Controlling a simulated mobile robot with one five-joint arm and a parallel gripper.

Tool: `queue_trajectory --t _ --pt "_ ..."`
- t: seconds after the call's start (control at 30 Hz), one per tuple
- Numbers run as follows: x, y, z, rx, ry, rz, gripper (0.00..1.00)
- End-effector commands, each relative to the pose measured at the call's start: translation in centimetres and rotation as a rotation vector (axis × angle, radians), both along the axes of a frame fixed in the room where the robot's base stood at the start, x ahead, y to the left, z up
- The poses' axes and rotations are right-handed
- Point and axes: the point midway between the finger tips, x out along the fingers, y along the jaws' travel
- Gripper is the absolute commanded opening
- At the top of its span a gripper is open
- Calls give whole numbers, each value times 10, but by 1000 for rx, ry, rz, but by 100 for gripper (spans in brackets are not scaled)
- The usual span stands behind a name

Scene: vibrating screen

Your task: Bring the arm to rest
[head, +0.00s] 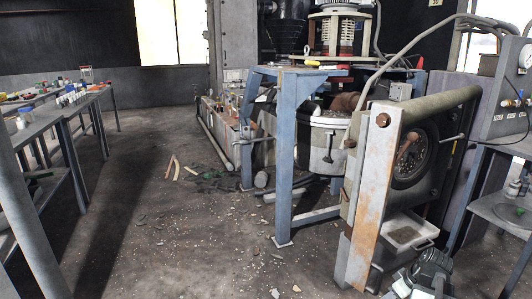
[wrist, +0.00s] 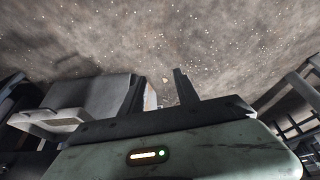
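My gripper (wrist: 159,76) shows in the wrist view with its two dark fingers apart, pointing toward the floor (wrist: 220,45). I see nothing held between them. A small pale strip shows between the fingers, and I cannot tell how far beyond them it lies. The greenish gripper body with a lit indicator fills the bottom of that view. In the head view, part of my grey-green arm (head: 428,272) is folded low at the bottom right, in front of the machine. The fingers cannot be made out there.
The vibrating screen machine (head: 322,140) with its blue frame (head: 285,150) stands at centre right. A rusty upright beam (head: 365,205) and a tray (head: 406,238) are close to my arm. A long bench (head: 40,122) stands left. Floor between is open, with scattered debris.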

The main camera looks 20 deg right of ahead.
Motion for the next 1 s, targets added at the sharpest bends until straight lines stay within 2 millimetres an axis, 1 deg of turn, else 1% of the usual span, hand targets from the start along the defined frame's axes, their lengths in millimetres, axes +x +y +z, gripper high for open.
queue_trajectory --t 0.03,0.17,0.27,0.37,0.4,0.47,0.5,0.57,0.6,0.7,0.8,0.83,0.87,0.9,1.0 --pt "11 14 0 0 0 30 38" --pt "41 55 0 -3 3 116 38" --pt "65 97 -1 -9 12 202 38" --pt "89 155 -3 -19 30 306 38" --pt "98 184 -4 -21 44 346 38" --pt "108 227 -6 -23 71 392 38" --pt "112 255 -7 -25 91 414 38" --pt "114 291 -9 -28 121 430 38" --pt "114 313 -10 -29 142 433 38" --pt "110 359 -13 -39 194 414 38" --pt "101 397 -15 -52 251 353 38" --pt "97 407 -16 -59 271 320 38" --pt "93 412 -17 -63 289 275 38" --pt "89 413 -17 -69 312 209 38" --pt "80 400 -18 -74 356 10 38"
